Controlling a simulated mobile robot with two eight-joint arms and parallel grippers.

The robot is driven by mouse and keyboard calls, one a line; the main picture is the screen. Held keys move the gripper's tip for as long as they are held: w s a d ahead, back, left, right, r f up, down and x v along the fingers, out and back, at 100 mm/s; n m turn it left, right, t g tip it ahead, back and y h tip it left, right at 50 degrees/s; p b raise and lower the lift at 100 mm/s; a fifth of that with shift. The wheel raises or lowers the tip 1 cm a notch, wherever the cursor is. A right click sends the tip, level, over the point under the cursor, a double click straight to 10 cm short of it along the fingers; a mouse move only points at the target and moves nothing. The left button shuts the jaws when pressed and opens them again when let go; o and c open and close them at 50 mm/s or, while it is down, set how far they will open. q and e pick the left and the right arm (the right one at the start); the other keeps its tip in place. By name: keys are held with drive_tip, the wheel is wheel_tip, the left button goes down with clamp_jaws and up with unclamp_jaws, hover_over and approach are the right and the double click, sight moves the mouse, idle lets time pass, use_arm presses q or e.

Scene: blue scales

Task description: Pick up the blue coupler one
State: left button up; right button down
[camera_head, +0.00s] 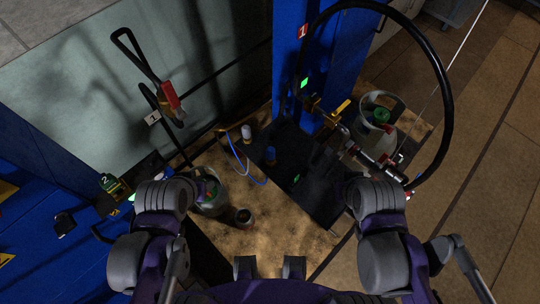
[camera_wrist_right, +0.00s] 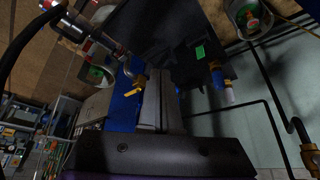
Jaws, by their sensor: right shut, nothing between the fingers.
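The blue coupler also shows in the right wrist view (camera_wrist_right: 217,80), with a pale cap-like piece (camera_wrist_right: 229,96) close by. In the right wrist view my right gripper (camera_wrist_right: 160,76) is shut and empty, its two grey fingers together. The coupler is to the right of the fingers and apart from them. In the head view the right gripper is lost in the dark by my arm. My left gripper is hidden behind my left arm.
A thin blue hose (camera_head: 240,157) lies left of the plate. A blue post (camera_head: 298,60) and black hose loop (camera_head: 448,90) rise behind.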

sight(273, 154)
idle(0.3)
drive_tip(key=c, duration=1.5)
unclamp_jaws()
drive_tip(key=o, duration=0.3)
drive_tip(key=shift+w+a, duration=0.2)
drive_tip(key=shift+w, duration=0.05)
drive_tip(key=o, duration=0.7)
drive_tip(key=w+a+n+b, duration=0.1)
drive_tip(key=w+a+f+n+y+b, duration=0.1)
drive_tip(key=w+a, duration=0.1)
drive_tip(key=w+a+n+b, duration=0.1)
drive_tip(key=w+a+n, duration=0.1)
drive_tip(key=shift+w+a+f+g+y, duration=0.2)
drive_tip(key=shift+w+g+y, duration=0.1)
drive_tip(key=shift+g, duration=0.1)
drive_tip(key=shift+o, duration=0.3)
drive_tip(key=w+a+f+n+g+y+b, duration=0.1)
drive_tip(key=w+a+f+n+b, duration=0.1)
drive_tip(key=w+a+n, duration=0.2)
drive_tip(key=w+a, duration=0.2)
drive_tip(key=a, duration=0.2)
drive_tip(key=shift+f+n+y, duration=0.3)
drive_tip(key=shift+f, duration=0.1)
drive_tip(key=x, duration=0.2)
drive_tip(key=b+x, duration=0.1)
drive_tip(key=x, duration=0.2)
drive_tip(key=shift+w+a, duration=0.15)
drive_tip(key=shift+a, duration=0.25)
drive_tip(key=shift+b+x, duration=0.6)
drive_tip(key=shift+x, duration=2.35)
